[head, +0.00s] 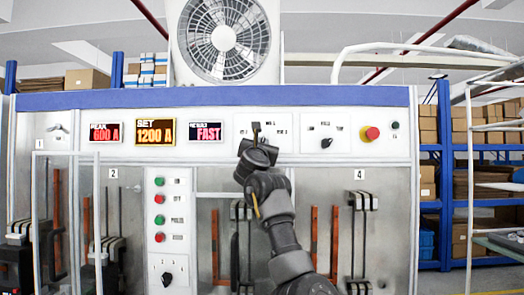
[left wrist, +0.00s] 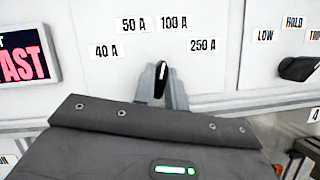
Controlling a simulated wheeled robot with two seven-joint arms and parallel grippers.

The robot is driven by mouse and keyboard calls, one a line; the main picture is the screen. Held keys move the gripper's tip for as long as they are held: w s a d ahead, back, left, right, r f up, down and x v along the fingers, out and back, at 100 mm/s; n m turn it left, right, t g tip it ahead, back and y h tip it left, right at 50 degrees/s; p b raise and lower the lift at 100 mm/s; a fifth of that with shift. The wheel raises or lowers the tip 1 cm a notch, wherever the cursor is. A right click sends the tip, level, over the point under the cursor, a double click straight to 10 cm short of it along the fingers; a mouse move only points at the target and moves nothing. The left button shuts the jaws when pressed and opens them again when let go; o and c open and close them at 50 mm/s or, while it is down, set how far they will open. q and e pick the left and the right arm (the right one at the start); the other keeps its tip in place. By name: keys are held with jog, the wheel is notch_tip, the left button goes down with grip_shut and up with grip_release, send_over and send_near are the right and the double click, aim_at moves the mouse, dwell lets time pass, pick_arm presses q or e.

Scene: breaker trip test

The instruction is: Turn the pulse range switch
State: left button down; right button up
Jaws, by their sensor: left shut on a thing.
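The pulse range switch (left wrist: 162,78) is a small black knob on the white panel, below the labels 40 A, 50 A, 100 A and 250 A. Its top points nearly straight up, toward the gap between 50 A and 100 A. My left gripper (left wrist: 161,86) is shut on the knob, with a grey finger on each side of it. In the head view my left gripper (head: 256,136) reaches up to the panel, and the gripper and wrist hide most of the switch. My right gripper is not in view.
A second black switch (head: 326,143), labelled LOW and HOLD, sits to the right; a red button (head: 372,133) lies beyond it. Displays read 600 A (head: 105,132), SET 1200 A (head: 155,131) and FAST (head: 206,132). A button box (head: 170,225) stands out at the lower left.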

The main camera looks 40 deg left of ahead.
pick_arm(q)
jog(key=shift+m+h, duration=0.4)
jog(key=shift+m, duration=0.2)
jog(key=c, duration=1.4)
grip_release()
jog(key=shift+c, duration=0.2)
jog(key=b+v, duration=0.5)
jog(key=v, duration=0.5)
jog(key=shift+s+d+f, duration=0.2)
jog(key=shift+s, duration=0.1)
